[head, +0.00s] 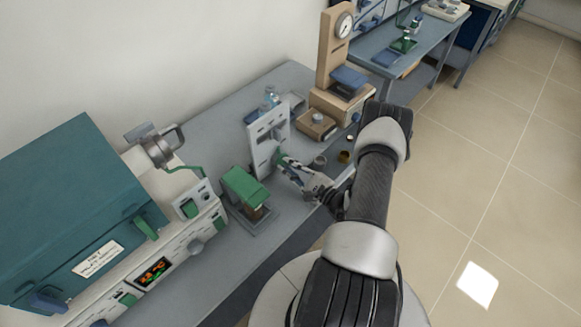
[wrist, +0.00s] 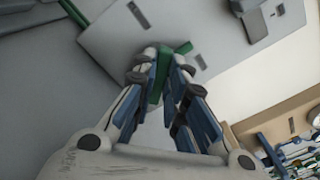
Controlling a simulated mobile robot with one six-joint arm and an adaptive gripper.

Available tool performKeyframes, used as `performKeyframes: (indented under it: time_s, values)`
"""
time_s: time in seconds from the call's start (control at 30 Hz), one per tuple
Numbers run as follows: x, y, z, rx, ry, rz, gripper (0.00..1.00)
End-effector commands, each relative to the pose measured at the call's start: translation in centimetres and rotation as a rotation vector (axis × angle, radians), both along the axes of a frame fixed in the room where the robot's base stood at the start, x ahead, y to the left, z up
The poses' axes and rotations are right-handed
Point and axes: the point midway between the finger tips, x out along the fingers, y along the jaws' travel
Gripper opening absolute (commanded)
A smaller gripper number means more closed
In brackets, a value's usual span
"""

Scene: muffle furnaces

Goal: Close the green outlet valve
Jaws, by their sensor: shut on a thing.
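The green outlet valve (wrist: 159,76) is on a pale upright panel (wrist: 115,40), and its green handle shows between my fingertips in the wrist view. In the head view the panel (head: 262,160) stands on the grey bench, with a small green part of the valve (head: 281,157) at its front. My gripper (wrist: 164,62) is shut on the green handle, one finger on each side. It also shows in the head view (head: 287,163), reaching the panel from the right. The fingers hide part of the handle, and its exact angle is hard to tell.
A teal furnace (head: 75,205) stands at the left, with a green-topped device (head: 245,188) between it and the panel. A beige stand with a dial gauge (head: 335,50) is behind on the right. The floor at right is clear.

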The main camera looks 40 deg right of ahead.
Motion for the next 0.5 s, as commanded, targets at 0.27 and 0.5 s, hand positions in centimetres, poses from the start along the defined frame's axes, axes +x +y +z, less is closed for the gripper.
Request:
performKeyframes:
  time_s: [0.27, 0.5]
  values:
    - [0.0, 0.11, -0.25, -0.262, -0.019, 0.0, 0.0]
    - [-0.03, 0.2, -0.42, -0.484, -0.037, 0.0, 0.0]
